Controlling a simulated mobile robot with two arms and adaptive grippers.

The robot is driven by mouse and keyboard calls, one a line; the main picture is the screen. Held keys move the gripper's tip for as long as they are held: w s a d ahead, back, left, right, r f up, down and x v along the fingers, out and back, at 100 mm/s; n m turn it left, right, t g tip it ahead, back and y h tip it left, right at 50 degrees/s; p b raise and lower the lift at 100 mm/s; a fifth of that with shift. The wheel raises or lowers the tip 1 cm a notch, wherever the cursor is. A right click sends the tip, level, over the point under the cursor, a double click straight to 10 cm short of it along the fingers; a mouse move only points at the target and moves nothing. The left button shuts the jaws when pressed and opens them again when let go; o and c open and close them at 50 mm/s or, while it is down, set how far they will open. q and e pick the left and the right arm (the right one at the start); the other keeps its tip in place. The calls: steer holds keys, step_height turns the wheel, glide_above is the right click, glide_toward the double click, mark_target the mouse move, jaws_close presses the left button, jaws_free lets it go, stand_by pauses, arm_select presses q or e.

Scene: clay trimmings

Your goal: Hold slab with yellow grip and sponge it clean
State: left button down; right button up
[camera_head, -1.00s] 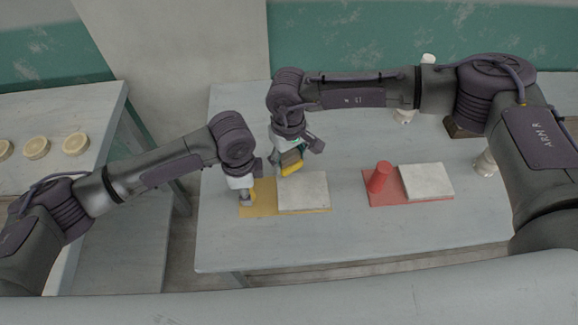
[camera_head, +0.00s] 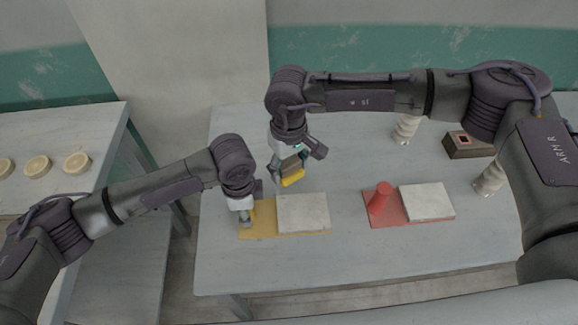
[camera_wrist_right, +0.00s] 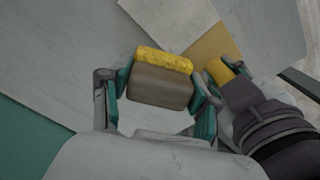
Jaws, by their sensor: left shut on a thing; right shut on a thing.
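A pale square slab (camera_head: 303,212) lies on a yellow board (camera_head: 285,234) near the table's left front. My left gripper (camera_head: 246,219) is shut on the yellow grip (camera_head: 253,208) at the board's left end and partly hides it. The grip also shows in the right wrist view (camera_wrist_right: 219,71). My right gripper (camera_head: 286,172) is shut on a brown-backed block with a yellow sponge face (camera_head: 293,178). The sponge (camera_wrist_right: 163,60) is just behind the slab's back edge, apart from the slab (camera_wrist_right: 170,18) and seemingly above the table.
A red board (camera_head: 408,221) with a red upright grip (camera_head: 380,197) and another pale slab (camera_head: 427,201) lies to the right. A brown box (camera_head: 467,146) and pale pieces (camera_head: 490,180) stand at the back right. Round discs (camera_head: 38,166) sit on the left side table.

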arm_select(q)
steer(key=c, duration=0.7)
jaws_free()
step_height(320, 180, up, 11)
steer(key=shift+f, duration=0.15)
steer(key=shift+r, duration=0.7)
